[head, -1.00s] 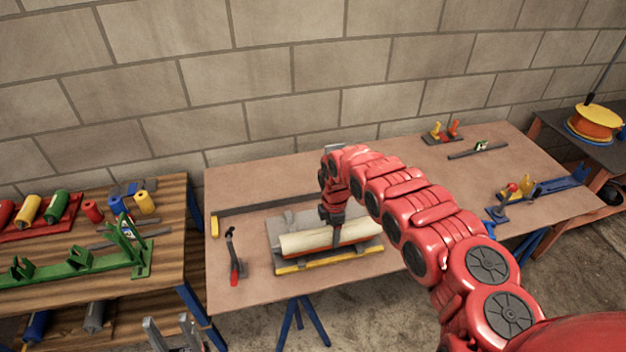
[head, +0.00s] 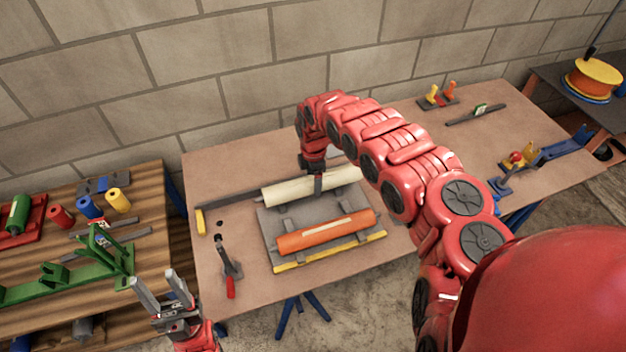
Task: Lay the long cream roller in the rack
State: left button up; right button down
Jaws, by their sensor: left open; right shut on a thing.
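The long cream roller (head: 285,192) is in the jaws of my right gripper (head: 318,183), which grips it near its middle from above. The roller lies level over the back part of a grey plate with a yellow front edge (head: 345,251); I cannot tell how high it is above the plate. An orange roller (head: 300,239) with a pale strip lies on the plate in front of it. A green rack (head: 60,279) with V-shaped cradles stands on the wooden table at left. My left gripper (head: 160,290) is open and empty at the lower left, between the tables.
A red-handled clamp (head: 227,268) stands left of the plate. A dark bar with a yellow end (head: 200,222) lies behind it. Blue (head: 89,207) and yellow (head: 118,200) cylinders stand behind the green rack. The brown table is clear at its right middle.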

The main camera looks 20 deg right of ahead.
jog(key=shift+d, duration=0.1)
jog(key=shift+f+b, duration=0.45)
jog(key=shift+b, duration=0.05)
notch_tip(320, 180, down, 2)
jog(key=shift+w+f+b, duration=0.1)
jog(key=shift+f+b, duration=0.05)
jog(key=shift+b, duration=0.7)
jog(key=shift+f+b, duration=0.8)
jog(key=shift+f, duration=0.4)
jog(key=shift+f+b, duration=0.95)
jog(key=shift+f, duration=0.5)
grip_release()
jog(key=shift+s, duration=0.2)
